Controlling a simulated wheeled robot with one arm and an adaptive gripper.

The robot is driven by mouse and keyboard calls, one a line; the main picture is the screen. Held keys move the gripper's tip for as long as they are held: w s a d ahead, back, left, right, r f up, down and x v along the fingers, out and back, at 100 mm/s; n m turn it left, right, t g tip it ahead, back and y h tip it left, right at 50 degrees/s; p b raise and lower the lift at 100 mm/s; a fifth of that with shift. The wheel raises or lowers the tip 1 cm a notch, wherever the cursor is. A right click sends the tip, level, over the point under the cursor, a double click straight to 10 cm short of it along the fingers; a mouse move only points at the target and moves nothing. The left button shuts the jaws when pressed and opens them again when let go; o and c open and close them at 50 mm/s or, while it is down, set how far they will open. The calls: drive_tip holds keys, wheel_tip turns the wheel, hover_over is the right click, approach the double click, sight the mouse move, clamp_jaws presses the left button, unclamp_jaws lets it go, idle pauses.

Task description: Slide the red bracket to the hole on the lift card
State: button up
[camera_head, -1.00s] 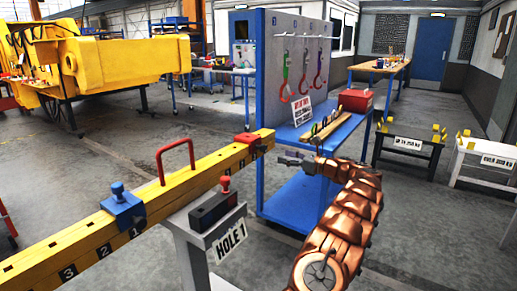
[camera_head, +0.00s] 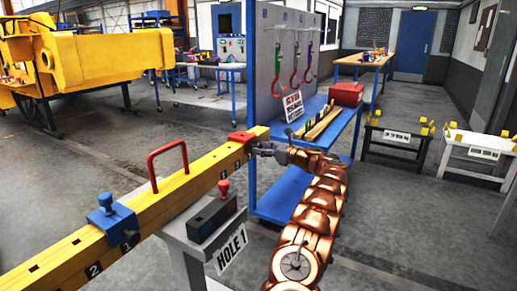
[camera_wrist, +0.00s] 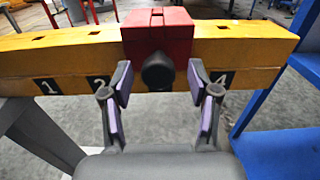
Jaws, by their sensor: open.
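The red bracket (camera_head: 242,138) sits on the far right end of the yellow beam (camera_head: 185,188). The wrist view shows the red bracket (camera_wrist: 158,30) with a dark round knob (camera_wrist: 157,72) on its front, between numbers 2 and 4 on the beam (camera_wrist: 60,57). My gripper (camera_head: 264,149) is at the beam's right end; in the wrist view my gripper (camera_wrist: 164,82) is open, one finger on each side of the knob, with visible gaps. The lift card (camera_head: 231,250) reads HOLE 1 and hangs on the grey stand.
A blue bracket (camera_head: 108,220) with a knob and a red handle (camera_head: 167,165) are on the beam. A dark box with a red knob (camera_head: 212,215) stands beside it. A blue tool cart (camera_head: 290,190) stands close behind my arm.

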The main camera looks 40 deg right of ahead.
drive_tip(key=shift+w+a, duration=0.3)
drive_tip(key=shift+w, duration=0.35)
drive_tip(key=shift+c, duration=0.3)
clamp_jaws()
